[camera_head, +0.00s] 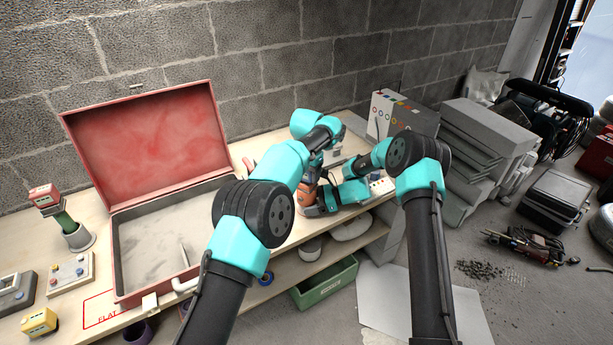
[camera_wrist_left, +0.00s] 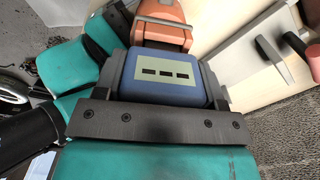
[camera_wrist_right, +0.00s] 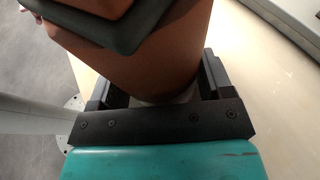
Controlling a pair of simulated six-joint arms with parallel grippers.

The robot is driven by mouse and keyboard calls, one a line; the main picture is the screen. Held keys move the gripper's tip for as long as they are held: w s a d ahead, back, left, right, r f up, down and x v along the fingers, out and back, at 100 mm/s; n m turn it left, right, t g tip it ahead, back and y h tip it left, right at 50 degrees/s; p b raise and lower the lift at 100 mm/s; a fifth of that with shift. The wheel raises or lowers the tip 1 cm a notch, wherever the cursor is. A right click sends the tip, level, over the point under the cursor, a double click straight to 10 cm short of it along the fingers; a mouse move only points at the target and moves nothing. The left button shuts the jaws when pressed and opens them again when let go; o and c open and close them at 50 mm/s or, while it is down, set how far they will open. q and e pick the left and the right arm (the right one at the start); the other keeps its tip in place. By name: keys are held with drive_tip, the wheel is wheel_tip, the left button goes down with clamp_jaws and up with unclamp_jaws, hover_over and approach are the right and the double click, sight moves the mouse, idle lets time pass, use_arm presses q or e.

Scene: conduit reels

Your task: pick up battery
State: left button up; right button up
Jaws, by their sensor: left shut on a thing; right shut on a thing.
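The battery (camera_wrist_left: 168,78) is a blue block with a pale label and dark slots in the left wrist view. My left gripper (camera_wrist_left: 164,92) is shut on it, with a finger at each side. An orange tool body (camera_wrist_left: 162,22) lies just beyond the battery; I cannot tell whether they are joined. My right gripper (camera_wrist_right: 155,92) is shut on a rounded orange-brown part of the orange tool (camera_wrist_right: 150,55) with dark trim. In the head view the orange tool (camera_head: 307,193) is over the bench's front area, between both grippers. The battery is mostly hidden there by my arms.
An open red case (camera_head: 150,145) stands on the wooden bench left of the grippers. A white panel with coloured dots (camera_head: 402,112) stands behind on the right. A green bin (camera_head: 325,283) sits below the bench. A yellow device (camera_head: 38,322) is at the front left.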

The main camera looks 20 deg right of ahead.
use_arm(q)
wheel_tip(320, 180, up, 9)
drive_tip(key=shift+r, duration=0.1)
idle(0.4)
idle(0.3)
use_arm(e)
drive_tip(key=o, duration=1)
drive_tip(key=shift+o, duration=0.2)
drive_tip(key=shift+d, duration=0.1)
drive_tip(key=v, duration=1.2)
drive_tip(key=shift+s, duration=0.1)
